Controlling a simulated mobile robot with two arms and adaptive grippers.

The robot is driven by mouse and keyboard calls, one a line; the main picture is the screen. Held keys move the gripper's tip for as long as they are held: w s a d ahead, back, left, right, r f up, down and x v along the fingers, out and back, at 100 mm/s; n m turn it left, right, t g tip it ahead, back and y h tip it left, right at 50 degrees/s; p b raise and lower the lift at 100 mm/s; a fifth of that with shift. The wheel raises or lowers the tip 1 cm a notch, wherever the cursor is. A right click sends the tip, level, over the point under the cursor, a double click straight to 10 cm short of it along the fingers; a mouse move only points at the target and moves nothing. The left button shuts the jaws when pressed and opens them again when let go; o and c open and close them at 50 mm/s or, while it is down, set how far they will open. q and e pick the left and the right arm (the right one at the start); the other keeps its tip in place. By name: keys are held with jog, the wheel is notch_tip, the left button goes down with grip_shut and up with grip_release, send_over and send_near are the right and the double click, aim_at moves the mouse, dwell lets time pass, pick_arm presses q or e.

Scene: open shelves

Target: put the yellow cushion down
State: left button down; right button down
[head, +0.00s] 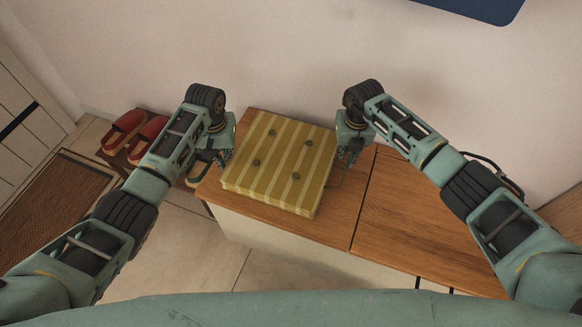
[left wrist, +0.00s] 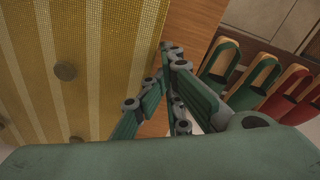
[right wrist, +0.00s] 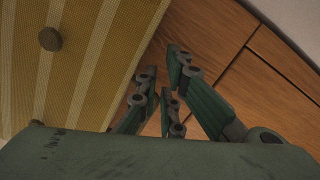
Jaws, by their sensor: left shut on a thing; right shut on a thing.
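The yellow cushion (head: 279,165), striped pale and gold with several round buttons, lies flat over the left part of the wooden bench top (head: 330,231). Whether its underside touches the wood is hard to tell. My left gripper (head: 221,158) is shut on the cushion's left side, and my right gripper (head: 346,157) is shut on its right side. The cushion also fills the left of the left wrist view (left wrist: 85,75) and of the right wrist view (right wrist: 75,60). The exact finger contact is partly hidden.
Red slippers (head: 124,130) and green slippers (left wrist: 222,62) sit on a low rack left of the bench. A brown doormat (head: 66,191) lies further left. The bench top right of the cushion is clear. A wall stands behind.

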pick_arm(q)
jog(key=c, duration=2.1)
grip_release()
jog(key=shift+a, duration=0.65)
pick_arm(e)
jog(key=shift+d, duration=0.65)
pick_arm(q)
jog(key=shift+o, duration=1.2)
jog(key=shift+a, duration=0.15)
pick_arm(e)
jog(key=shift+d, duration=0.15)
jog(key=c, duration=1.9)
grip_release()
jog(key=shift+d, duration=0.15)
jog(key=shift+c, duration=0.2)
pick_arm(q)
jog(key=shift+a+r, duration=0.1)
pick_arm(e)
jog(key=shift+r, duration=0.25)
pick_arm(q)
notch_tip(320, 180, up, 12)
jog(key=shift+s, duration=0.45)
pick_arm(e)
notch_tip(320, 180, up, 11)
jog(key=shift+s+r, duration=0.2)
jog(key=shift+s, duration=0.25)
